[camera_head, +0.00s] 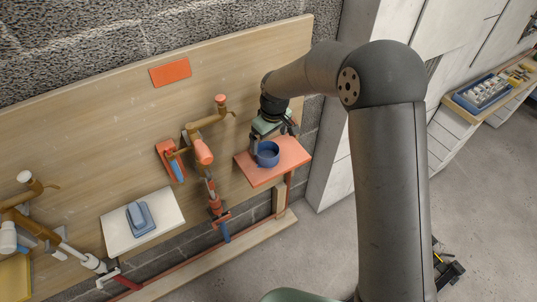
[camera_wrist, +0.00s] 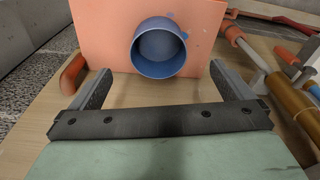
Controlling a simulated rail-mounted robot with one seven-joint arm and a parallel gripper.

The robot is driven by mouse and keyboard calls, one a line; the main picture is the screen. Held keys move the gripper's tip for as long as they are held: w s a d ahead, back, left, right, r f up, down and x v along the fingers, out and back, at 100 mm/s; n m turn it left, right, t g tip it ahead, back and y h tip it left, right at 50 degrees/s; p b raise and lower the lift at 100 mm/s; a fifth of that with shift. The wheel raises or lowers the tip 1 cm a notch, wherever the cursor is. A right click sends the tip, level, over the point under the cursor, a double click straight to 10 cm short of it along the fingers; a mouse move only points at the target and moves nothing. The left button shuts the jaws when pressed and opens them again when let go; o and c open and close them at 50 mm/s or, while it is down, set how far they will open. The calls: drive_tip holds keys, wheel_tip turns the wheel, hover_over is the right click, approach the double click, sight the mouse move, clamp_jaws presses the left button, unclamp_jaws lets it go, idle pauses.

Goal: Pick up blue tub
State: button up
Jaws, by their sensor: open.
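The blue tub (camera_head: 268,154) is a small round open cup with a small tab on its side. It stands on an orange shelf (camera_head: 262,175) fixed to the wooden board. In the wrist view the tub (camera_wrist: 158,62) shows its empty inside, and the orange shelf (camera_wrist: 98,30) lies around it. My gripper (camera_head: 273,140) is at the shelf, close to the tub. In the wrist view my gripper (camera_wrist: 161,75) is open, its two fingers spread wide on either side of the tub's near edge. Gaps show between the tub and both fingers.
Orange-and-brown pipework (camera_head: 207,165) runs down the board left of the shelf. A white shelf (camera_head: 115,236) carries a blue-grey object (camera_head: 140,217). White cabinets (camera_head: 345,120) stand to the right. A tray of parts (camera_head: 483,92) sits on a far bench. Open floor lies below right.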

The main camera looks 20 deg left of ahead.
sight(267, 158)
drive_tip(key=f, duration=0.5)
drive_tip(key=a+f+p, duration=0.1)
drive_tip(key=f, duration=0.2)
drive_tip(key=shift+w+f, duration=0.15)
drive_tip(key=shift+w, duration=0.25)
drive_tip(key=c, duration=1)
